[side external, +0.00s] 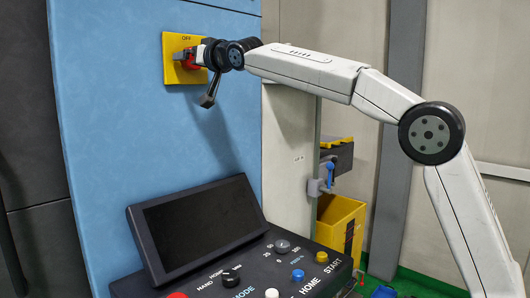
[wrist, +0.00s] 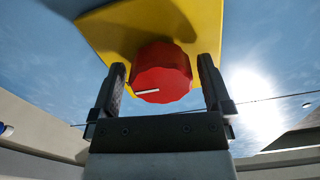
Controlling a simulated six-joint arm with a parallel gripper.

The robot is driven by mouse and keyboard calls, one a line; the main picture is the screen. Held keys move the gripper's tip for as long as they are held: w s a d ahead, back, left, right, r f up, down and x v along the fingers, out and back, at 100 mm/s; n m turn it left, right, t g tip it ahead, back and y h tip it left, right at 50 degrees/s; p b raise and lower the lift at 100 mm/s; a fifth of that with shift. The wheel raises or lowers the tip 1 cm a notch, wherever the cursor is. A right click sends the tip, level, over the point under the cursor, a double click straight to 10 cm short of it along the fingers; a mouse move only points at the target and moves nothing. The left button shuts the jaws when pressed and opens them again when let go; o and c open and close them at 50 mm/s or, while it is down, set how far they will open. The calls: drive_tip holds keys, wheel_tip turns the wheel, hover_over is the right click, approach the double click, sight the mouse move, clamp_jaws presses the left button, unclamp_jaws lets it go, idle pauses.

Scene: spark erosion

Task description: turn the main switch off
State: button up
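The main switch is a red knob (side external: 187,60) on a yellow plate (side external: 172,74) fixed to a blue upright panel. The word OFF is printed at the plate's top. In the side view my gripper (side external: 198,56) is at the knob and hides part of it. In the wrist view the red knob (wrist: 160,75) lies between the two fingers of my gripper (wrist: 161,62), with a narrow gap on each side. The gripper is open around the knob. A white mark on the knob's face lies nearly level in the wrist view, toward the left.
Below the switch stand a dark screen (side external: 199,228) and a black control panel (side external: 300,264) with knobs and buttons. A yellow bin (side external: 340,226) and a blue-handled valve (side external: 329,176) are to the right. The blue panel (side external: 110,130) around the plate is bare.

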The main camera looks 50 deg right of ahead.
drive_tip(key=c, duration=1.1)
drive_tip(key=shift+o, duration=0.2)
drive_tip(key=shift+n, duration=0.3)
drive_tip(key=n, duration=0.8)
drive_tip(key=shift+d+n, duration=0.15)
drive_tip(key=shift+n, duration=0.15)
drive_tip(key=n, duration=0.4)
drive_tip(key=shift+r+n, duration=0.1)
drive_tip(key=shift+n, duration=2.3)
drive_tip(key=o, duration=1.1)
